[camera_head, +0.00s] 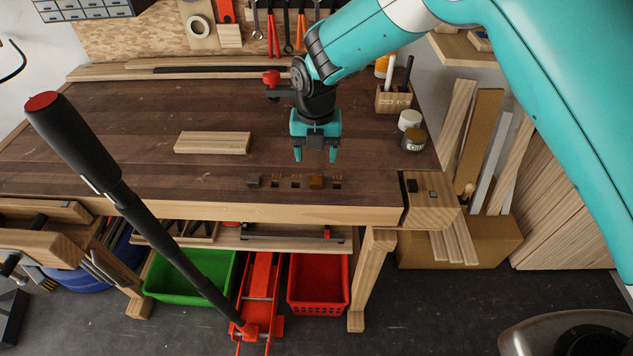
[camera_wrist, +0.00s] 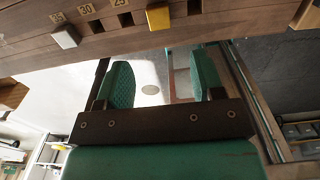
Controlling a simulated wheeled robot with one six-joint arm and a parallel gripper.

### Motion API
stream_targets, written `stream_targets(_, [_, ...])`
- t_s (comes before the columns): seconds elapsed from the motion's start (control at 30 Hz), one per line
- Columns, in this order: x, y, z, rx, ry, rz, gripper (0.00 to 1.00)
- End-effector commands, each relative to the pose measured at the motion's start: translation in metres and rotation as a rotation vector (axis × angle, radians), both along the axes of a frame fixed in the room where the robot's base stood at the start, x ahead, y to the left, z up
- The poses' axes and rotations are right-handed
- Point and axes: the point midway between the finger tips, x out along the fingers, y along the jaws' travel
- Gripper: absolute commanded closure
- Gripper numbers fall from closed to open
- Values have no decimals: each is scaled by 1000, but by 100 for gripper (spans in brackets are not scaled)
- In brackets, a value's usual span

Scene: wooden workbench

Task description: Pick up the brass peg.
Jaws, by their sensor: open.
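The brass peg (camera_head: 316,181) stands in the row of square holes near the front edge of the workbench. In the wrist view the brass peg (camera_wrist: 158,17) is at the top, past the fingertips, beside a "25" label. My gripper (camera_head: 315,156) is open and empty, fingers pointing down, apparently above and slightly behind the peg. In the wrist view my gripper (camera_wrist: 162,72) shows both green ribbed fingers apart with nothing between them. The peg's lower part is hidden in the bench.
A grey peg (camera_head: 253,181) stands at the row's left end, with empty holes between. A light wooden block (camera_head: 212,142) lies to the left on the bench (camera_head: 130,115).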

Motion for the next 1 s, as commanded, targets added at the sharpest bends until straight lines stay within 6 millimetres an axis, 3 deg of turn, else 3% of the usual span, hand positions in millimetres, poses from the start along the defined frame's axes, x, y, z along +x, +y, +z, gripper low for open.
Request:
stream_targets(0.13, [0, 0, -25, -1, 2, -1, 38])
stream_targets(0.43, [0, 0, -49, -1, 2, -1, 38])
stream_targets(0.7, [2, 0, -86, 0, 1, -1, 38])
stream_targets(1.0, [2, 0, -92, 1, -1, -1, 41])
